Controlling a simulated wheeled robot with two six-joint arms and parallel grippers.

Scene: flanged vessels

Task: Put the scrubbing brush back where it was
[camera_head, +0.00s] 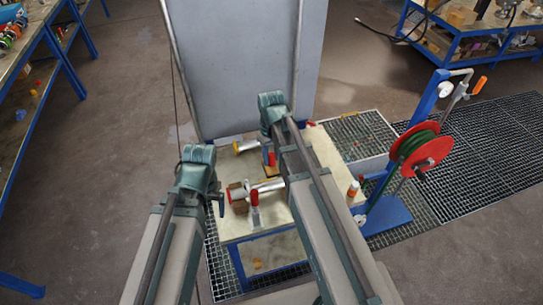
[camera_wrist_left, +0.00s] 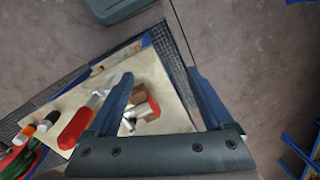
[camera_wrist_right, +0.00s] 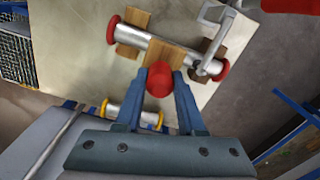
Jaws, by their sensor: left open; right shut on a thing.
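My right gripper (camera_wrist_right: 159,74) is shut on the red handle (camera_wrist_right: 159,80) of what looks like the scrubbing brush. Its wooden block (camera_wrist_right: 165,56) shows beyond the fingertips, in front of a red-flanged vessel (camera_wrist_right: 147,41). In the head view the red handle (camera_head: 271,159) stands upright over the table, between the two vessels. I cannot tell whether the block touches the table. The bristles are hidden. My left gripper (camera_wrist_left: 158,76) is open and empty near the table's left edge, by the red-flanged vessel's end. In the head view the left gripper (camera_head: 220,204) shows only partly.
A yellow-ringed vessel (camera_head: 245,145) lies behind on the table (camera_head: 235,228). A red-handled clamp (camera_head: 254,197) stands at the red-flanged vessel. A grey panel (camera_head: 245,60) rises behind the table. A red hose reel (camera_head: 422,150) on a blue stand is at the right.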

